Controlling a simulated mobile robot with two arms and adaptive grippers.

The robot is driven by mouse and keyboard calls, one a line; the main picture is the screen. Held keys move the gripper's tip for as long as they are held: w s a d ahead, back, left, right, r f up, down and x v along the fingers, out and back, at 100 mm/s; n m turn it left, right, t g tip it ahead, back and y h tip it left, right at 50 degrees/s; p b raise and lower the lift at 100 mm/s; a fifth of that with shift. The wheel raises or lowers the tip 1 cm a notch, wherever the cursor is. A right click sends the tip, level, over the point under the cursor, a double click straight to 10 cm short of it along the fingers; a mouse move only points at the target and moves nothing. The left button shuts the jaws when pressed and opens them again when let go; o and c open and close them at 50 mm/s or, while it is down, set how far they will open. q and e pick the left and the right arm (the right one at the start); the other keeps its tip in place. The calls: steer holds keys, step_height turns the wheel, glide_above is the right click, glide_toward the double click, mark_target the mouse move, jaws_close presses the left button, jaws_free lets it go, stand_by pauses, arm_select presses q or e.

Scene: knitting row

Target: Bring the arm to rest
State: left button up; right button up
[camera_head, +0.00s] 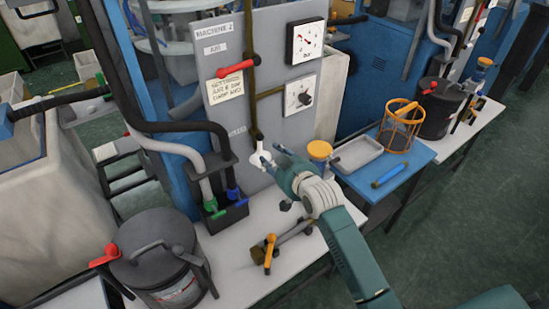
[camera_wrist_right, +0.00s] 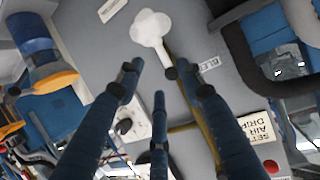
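A white rounded fitting (camera_head: 258,157) sits at the lower end of the brown pipe on the panel. It also shows in the right wrist view (camera_wrist_right: 150,27), just beyond the fingertips. I cannot tell whether a finger touches it. My left gripper is in neither view.
Floor at lower right is clear.

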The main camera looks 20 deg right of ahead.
stand_by(0.3)
steer(key=s+f+g, duration=0.2)
steer(key=s+f, duration=0.2)
steer(key=s, duration=0.4)
steer(key=s+f+g, duration=0.2)
steer(key=s+f, duration=0.3)
steer(key=s, duration=0.2)
steer(key=s+d+f+g+h, duration=0.1)
steer(key=s+d+g, duration=0.15)
steer(key=s, duration=0.95)
steer(key=s+d+f+g+h, duration=0.1)
steer(key=s+g, duration=0.2)
steer(key=s, duration=0.9)
steer(key=s+f+g+b, duration=0.1)
steer(key=s+f+b, duration=0.1)
steer(key=f, duration=1.4)
steer(key=s+f+g+b, duration=0.1)
steer(key=s+f, duration=0.1)
steer(key=f, duration=1.4)
steer(key=s+d+f+b, duration=0.2)
steer(key=s+d+f, duration=0.1)
steer(key=s+f, duration=1.2)
steer(key=shift+s+f+n+g, duration=0.35)
steer(key=shift+s+n+g, duration=0.05)
steer(key=shift+g, duration=0.05)
